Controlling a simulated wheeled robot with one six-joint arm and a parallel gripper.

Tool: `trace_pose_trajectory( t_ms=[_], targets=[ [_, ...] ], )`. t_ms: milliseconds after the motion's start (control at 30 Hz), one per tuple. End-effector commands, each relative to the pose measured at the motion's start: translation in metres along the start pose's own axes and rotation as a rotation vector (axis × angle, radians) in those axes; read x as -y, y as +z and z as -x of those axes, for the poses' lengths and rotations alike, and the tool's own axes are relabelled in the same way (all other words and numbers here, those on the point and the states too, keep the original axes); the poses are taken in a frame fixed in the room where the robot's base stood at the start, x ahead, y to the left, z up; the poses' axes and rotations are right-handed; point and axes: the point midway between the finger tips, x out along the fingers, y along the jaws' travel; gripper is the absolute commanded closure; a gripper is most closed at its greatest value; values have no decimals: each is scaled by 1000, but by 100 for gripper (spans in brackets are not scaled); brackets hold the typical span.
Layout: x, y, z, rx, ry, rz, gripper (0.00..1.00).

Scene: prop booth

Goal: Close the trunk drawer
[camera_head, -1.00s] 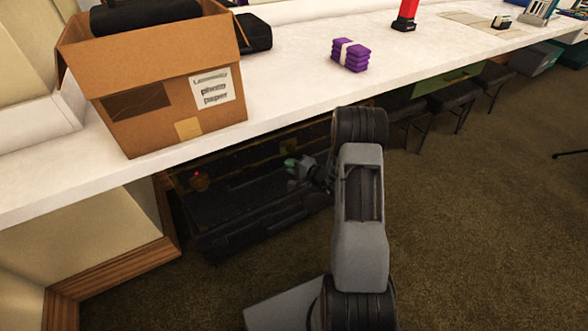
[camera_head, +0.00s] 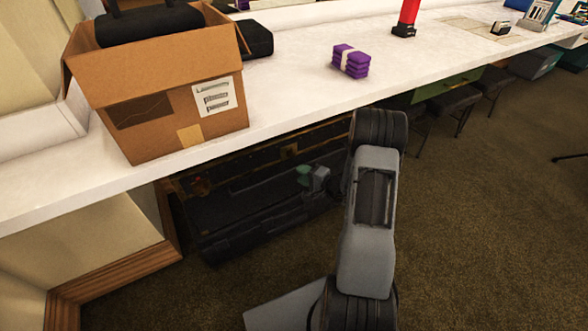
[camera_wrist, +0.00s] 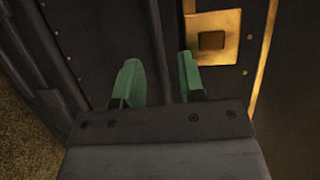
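The dark trunk (camera_head: 262,222) with brass-coloured trim sits on the carpet under the white counter. Its drawer (camera_head: 245,205) appears to stick out at the front, with a dark ribbed edge; how far is hard to tell in the shade. My gripper (camera_head: 304,174) is at the right part of the trunk, under the counter edge. In the wrist view, its two green fingers (camera_wrist: 160,84) are apart with nothing between them. Past them shows a dark trunk panel with a square brass plate (camera_wrist: 212,40) and brass edging. Contact with the trunk cannot be told.
Stools (camera_head: 455,100) stand to the right. The carpet (camera_head: 470,230) at front right is clear.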

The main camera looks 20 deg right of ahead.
Motion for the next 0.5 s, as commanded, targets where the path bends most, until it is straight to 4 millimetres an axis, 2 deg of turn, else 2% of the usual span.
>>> trace_pose_trajectory(
  t_ms=[33, 200, 400, 500],
  targets=[
    [2, -1, 13, -5, 0, -1, 64],
    [1, -1, 44, -4, 2, -3, 64],
    [-1, 0, 70, -3, 4, -3, 64],
    [-1, 0, 76, 0, 5, -3, 64]
  ],
)
